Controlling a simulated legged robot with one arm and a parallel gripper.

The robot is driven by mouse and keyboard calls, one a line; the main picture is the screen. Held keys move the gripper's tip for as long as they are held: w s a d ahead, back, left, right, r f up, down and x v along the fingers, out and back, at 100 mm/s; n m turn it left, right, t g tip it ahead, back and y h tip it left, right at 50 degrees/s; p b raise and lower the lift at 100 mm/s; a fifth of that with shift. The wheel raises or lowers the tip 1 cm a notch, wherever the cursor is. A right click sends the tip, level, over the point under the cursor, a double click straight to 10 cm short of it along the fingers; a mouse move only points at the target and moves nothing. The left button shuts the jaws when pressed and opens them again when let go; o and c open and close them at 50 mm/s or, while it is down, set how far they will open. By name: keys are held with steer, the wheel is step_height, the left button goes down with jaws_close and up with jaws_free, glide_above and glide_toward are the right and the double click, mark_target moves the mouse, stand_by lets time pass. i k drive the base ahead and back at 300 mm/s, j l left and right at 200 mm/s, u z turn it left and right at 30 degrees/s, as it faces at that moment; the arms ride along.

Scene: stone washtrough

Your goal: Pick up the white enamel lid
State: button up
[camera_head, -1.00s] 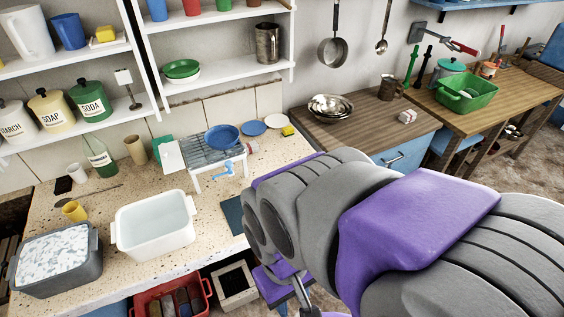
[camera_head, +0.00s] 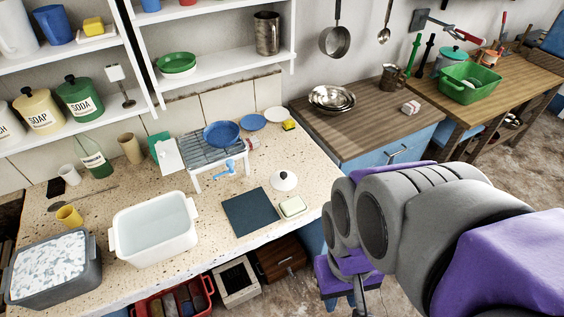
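The white enamel lid (camera_head: 284,181) is a small round white lid with a dark knob. It lies on the speckled stone counter (camera_head: 318,172), just right of a dark slate-coloured mat (camera_head: 250,212) and behind a pale soap-like block (camera_head: 292,207). Nothing covers it. My grey and purple arm fills the lower right, to the right of the lid and apart from it. The far end of my arm, a purple part with a metal rod (camera_head: 345,272), hangs in front of the counter's right edge. The fingers cannot be made out.
A white basin of water (camera_head: 152,222) and a grey tub (camera_head: 88,268) stand at the left. A rack (camera_head: 210,152) with a blue pan (camera_head: 221,134) is behind. A wooden worktop (camera_head: 375,120) with metal bowls (camera_head: 331,97) lies beyond on the right.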

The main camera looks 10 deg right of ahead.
mark_target(283, 181)
steer(key=u, duration=1.95)
steer(key=z, duration=1.95)
steer(key=i+l, duration=0.15)
steer(key=l, duration=0.2)
steer(key=i+l, duration=0.15)
steer(key=l, duration=0.25)
steer(key=i+l+u, duration=0.1)
steer(key=l+u, duration=0.2)
steer(key=i+l+u, duration=0.1)
steer(key=l+u, duration=0.65)
steer(key=u, duration=0.65)
